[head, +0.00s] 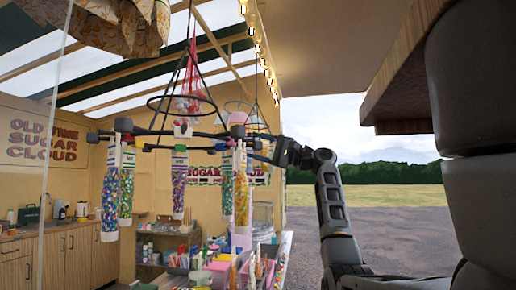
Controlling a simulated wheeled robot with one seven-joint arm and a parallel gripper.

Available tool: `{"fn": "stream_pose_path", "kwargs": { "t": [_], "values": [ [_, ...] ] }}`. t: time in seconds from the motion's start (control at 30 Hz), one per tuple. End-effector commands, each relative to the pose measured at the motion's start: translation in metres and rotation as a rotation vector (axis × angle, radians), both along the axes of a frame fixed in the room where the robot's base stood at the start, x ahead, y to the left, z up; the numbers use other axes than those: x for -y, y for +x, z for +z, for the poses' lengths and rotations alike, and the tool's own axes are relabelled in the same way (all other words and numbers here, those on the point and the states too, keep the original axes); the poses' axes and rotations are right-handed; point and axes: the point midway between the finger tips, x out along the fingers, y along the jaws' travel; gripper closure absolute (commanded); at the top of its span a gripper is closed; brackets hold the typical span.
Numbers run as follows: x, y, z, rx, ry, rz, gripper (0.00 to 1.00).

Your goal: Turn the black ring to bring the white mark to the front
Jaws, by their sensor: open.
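A black ring (150,131) hangs level under the awning, with tall clear tubes of coloured sweets (179,190) hanging from it. A smaller black hoop hangs above it on dark rods. A small white-and-red piece (182,130) shows near the ring's middle; I cannot tell whether it is the white mark. My gripper (275,151) is open at the ring's right side, beside the dark bars there. I cannot tell whether it touches the ring or has a bar between its fingers. The fingertips are small and partly lost against the dark parts.
A counter with colourful tubs (220,272) stands below the tubes. Wooden cupboards (60,258) line the left wall, and shelves stand at the back. A wooden edge (405,80) hangs at upper right, near my arm. Open gravel lies to the right.

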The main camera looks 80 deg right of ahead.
Motion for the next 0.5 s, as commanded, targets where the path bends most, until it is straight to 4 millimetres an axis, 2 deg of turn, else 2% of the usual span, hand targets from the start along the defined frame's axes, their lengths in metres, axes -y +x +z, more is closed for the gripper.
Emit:
{"fn": "stream_pose_path", "kwargs": {
  "t": [0.5],
  "values": [
    [0.005,-0.062,-0.016,0.002,0.001,-0.003,0.38]
  ]
}}
